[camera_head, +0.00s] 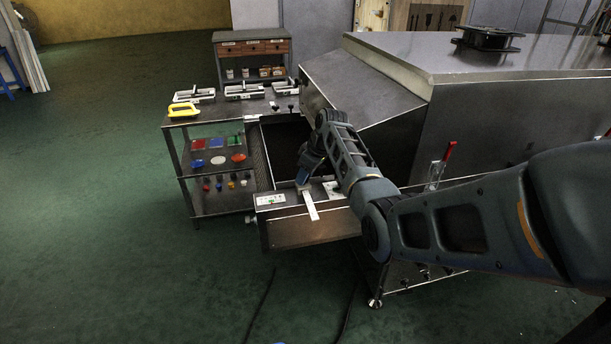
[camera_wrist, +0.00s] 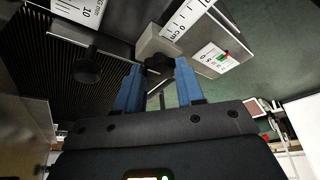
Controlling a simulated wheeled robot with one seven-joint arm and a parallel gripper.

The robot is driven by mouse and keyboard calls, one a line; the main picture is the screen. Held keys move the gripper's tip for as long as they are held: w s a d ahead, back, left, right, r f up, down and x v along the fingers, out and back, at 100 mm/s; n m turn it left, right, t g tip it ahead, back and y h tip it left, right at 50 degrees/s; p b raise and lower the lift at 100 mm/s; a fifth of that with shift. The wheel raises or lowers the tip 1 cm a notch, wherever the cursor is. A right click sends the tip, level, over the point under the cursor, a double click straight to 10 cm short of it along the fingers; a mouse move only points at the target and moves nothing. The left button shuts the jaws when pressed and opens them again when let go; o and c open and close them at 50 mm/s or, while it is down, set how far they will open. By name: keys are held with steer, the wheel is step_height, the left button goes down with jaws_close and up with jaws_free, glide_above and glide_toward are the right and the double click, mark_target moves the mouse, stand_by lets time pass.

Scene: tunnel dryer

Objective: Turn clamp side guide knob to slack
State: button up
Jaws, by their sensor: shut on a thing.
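In the wrist view the black clamp knob (camera_wrist: 158,64) sits in front of a pale grey block (camera_wrist: 152,38). The blue fingers of my gripper (camera_wrist: 158,72) are on either side of the knob, shut on it. Beside the block are a white centimetre scale (camera_wrist: 187,18) and a white label with a green and red mark (camera_wrist: 220,57). In the head view my gripper (camera_head: 303,178) is at the dryer's near end, above a white scale strip (camera_head: 311,206). The knob is hidden there. I cannot read its turn angle.
A second black knob (camera_wrist: 87,69) stands left of my fingers, over a dark ribbed belt. The dryer's metal hood (camera_head: 365,85) rises behind my arm. A red-handled lever (camera_head: 445,155) stands on the right. A shelf cart (camera_head: 183,155) is on the left; open floor lies in front.

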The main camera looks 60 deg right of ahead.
stand_by(0.5)
steer(key=o, duration=1)
steer(key=shift+o, duration=0.2)
steer(key=v, duration=0.7)
steer(key=shift+r+b, duration=0.3)
steer(key=shift+r, duration=0.05)
steer(key=shift+s+f, duration=0.1)
steer(key=shift+s, duration=0.05)
